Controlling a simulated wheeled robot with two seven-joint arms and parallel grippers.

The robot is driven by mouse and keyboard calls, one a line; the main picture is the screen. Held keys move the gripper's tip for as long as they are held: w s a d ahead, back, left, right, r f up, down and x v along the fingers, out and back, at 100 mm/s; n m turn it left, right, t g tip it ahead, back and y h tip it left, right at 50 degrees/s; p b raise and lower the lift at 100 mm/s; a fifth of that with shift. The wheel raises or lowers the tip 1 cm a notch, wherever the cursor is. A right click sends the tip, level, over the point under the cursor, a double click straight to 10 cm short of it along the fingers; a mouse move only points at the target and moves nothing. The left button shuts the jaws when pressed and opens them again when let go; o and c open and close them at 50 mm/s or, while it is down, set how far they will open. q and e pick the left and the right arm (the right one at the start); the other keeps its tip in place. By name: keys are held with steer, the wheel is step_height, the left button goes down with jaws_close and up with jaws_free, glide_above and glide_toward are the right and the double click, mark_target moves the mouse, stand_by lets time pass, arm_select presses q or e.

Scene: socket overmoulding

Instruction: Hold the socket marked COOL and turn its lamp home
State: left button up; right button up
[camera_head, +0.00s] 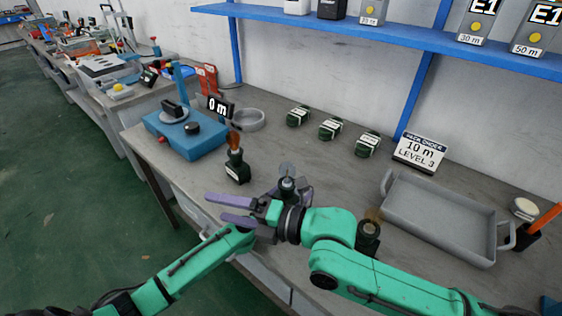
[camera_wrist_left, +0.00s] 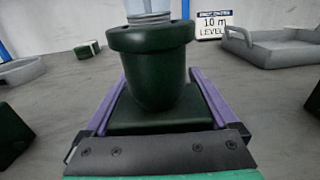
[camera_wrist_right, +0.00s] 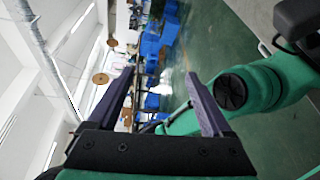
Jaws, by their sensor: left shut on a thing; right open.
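A dark green socket (camera_wrist_left: 152,78) with a square base stands between the purple fingers of my left gripper (camera_wrist_left: 158,95), which is shut on it. A clear, pale lamp (camera_wrist_left: 150,8) sits upright in its top, cut off by the frame edge. In the head view this socket (camera_head: 287,187) is partly hidden by my right arm, and so is my left gripper. No COOL marking is readable. My right gripper (camera_head: 216,207) is open and empty, its fingers pointing left in front of the socket; its wrist view (camera_wrist_right: 165,75) shows nothing between them.
A dark socket with an orange lamp (camera_head: 235,160) stands behind to the left; another dark socket (camera_head: 368,236) stands to the right. A blue machine (camera_head: 185,135), several green labelled blocks (camera_head: 330,128), a "10 m LEVEL 3" sign (camera_head: 420,151) and a grey tray (camera_head: 432,225) surround them.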

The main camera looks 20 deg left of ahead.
steer(key=w+d+r+m+t+y, duration=0.1)
steer(key=w+d+m+y, duration=0.15)
steer(key=m, duration=0.55)
steer(key=m+t+h, duration=0.6)
steer(key=m+t, duration=0.5)
steer(key=m, duration=0.9)
glide_toward(287, 173)
steer(key=w+a, duration=0.2)
steer(key=w, duration=0.1)
steer(key=x, duration=1.1)
steer(key=shift+w+f, duration=0.35)
steer(key=shift+a, duration=0.1)
jaws_close()
